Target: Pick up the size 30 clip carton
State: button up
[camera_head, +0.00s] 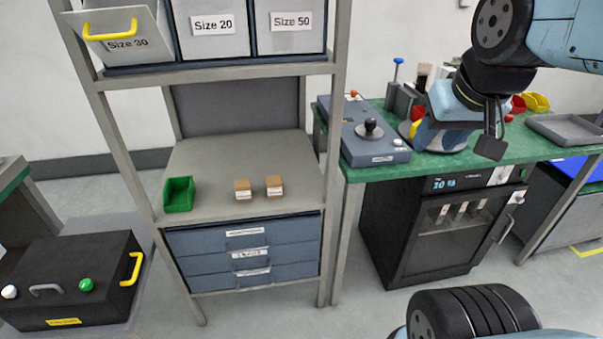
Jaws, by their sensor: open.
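Two small brown cartons with white labels stand side by side on the rack's middle shelf (220,155): a left carton (242,185) and a right carton (275,183). Their labels are too small to read, so I cannot tell which is size 30. On the top shelf a grey bin marked Size 30 (120,45) with a yellow handle is tilted forward; its contents are hidden. My gripper (490,140) is at the upper right, in front of the green bench, partly hidden by my wrist. It is open and well away from both cartons.
A green open bin (179,196) stands left of the cartons. Bins marked Size 20 (212,28) and Size 50 (291,24) are above. Blue drawers (245,258) lie below. A control box (375,135) sits on the green bench (345,170). The shelf around the cartons is mostly clear.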

aim_at(274, 183)
jog(key=i, duration=0.15)
jog(key=z, duration=1.9)
jog(key=k, duration=1.7)
jog(key=u, duration=1.8)
jog(key=i, duration=0.85)
jog(key=u, duration=0.25)
